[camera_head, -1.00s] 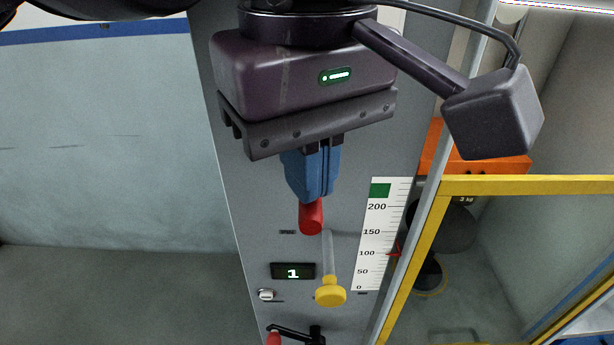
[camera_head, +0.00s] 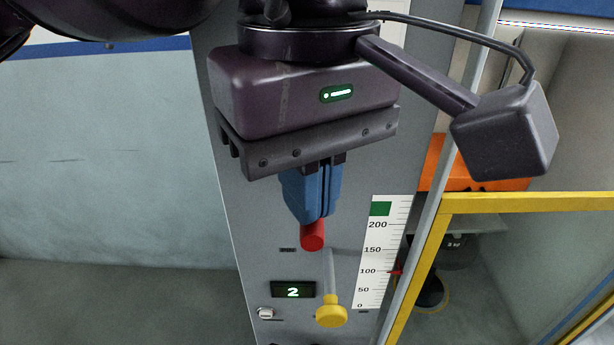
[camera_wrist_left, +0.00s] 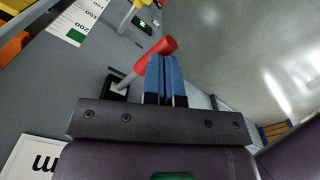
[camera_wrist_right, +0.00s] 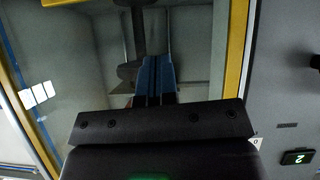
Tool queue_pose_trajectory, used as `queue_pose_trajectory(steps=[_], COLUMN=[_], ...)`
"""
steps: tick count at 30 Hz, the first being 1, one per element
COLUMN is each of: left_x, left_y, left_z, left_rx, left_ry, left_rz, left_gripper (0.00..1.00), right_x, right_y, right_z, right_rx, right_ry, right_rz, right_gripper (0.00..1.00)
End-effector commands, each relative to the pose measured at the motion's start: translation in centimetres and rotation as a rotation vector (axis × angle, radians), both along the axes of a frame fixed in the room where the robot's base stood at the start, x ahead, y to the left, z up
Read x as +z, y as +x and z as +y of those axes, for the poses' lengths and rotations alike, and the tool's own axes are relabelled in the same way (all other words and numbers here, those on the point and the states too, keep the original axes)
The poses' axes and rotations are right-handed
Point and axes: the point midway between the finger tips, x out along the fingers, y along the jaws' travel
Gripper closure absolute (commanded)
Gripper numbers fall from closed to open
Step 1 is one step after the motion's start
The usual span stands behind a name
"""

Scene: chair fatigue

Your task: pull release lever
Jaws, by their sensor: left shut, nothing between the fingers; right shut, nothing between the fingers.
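A lever with a red grip (camera_head: 313,237) sticks out of the grey panel; its pale rod and dark mount show in the left wrist view, with the red grip (camera_wrist_left: 156,52) at the rod's end. My left gripper (camera_head: 309,218) is shut and empty. Its blue fingertips overlap the red grip in both views; I cannot tell whether they touch it. A second lever with a yellow knob (camera_head: 331,316) is lower on the panel. My right gripper (camera_wrist_right: 155,62) is shut and empty in the right wrist view, in front of a yellow-framed opening and away from the red grip.
The grey panel (camera_head: 250,226) carries a counter display (camera_head: 293,290) reading 2, a white knob (camera_head: 266,313) and a scale (camera_head: 379,250) with a red pointer near 100. A yellow frame (camera_head: 530,202) and an orange box (camera_head: 484,184) stand at the right. The left side looks clear.

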Motion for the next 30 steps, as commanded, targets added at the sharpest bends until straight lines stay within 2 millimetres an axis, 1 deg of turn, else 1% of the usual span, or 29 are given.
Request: queue_pose_trajectory(steps=[1, 21, 24, 30], left_x=[0.7, 5.9, 6.2, 6.1], left_y=[-0.1, -1.4, -1.4, -1.4], left_z=[-0.1, 0.0, 0.0, 0.0], left_rx=[0.003, -0.002, -0.002, -0.002], left_ry=[-0.002, -0.002, -0.002, -0.001], left_rz=[-0.002, -0.004, -0.003, -0.003], left_gripper=[1.00, 1.00, 1.00, 1.00], right_x=[0.5, 4.0, 4.1, 4.0], right_y=[0.1, 0.6, 0.6, 0.6], right_z=[0.0, -0.1, -0.1, -0.1], right_rx=[0.000, 0.000, 0.000, 0.000], right_ry=[0.000, -0.002, -0.002, -0.002], right_rz=[-0.005, -0.029, -0.029, -0.028], right_gripper=[1.00, 1.00, 1.00, 1.00])
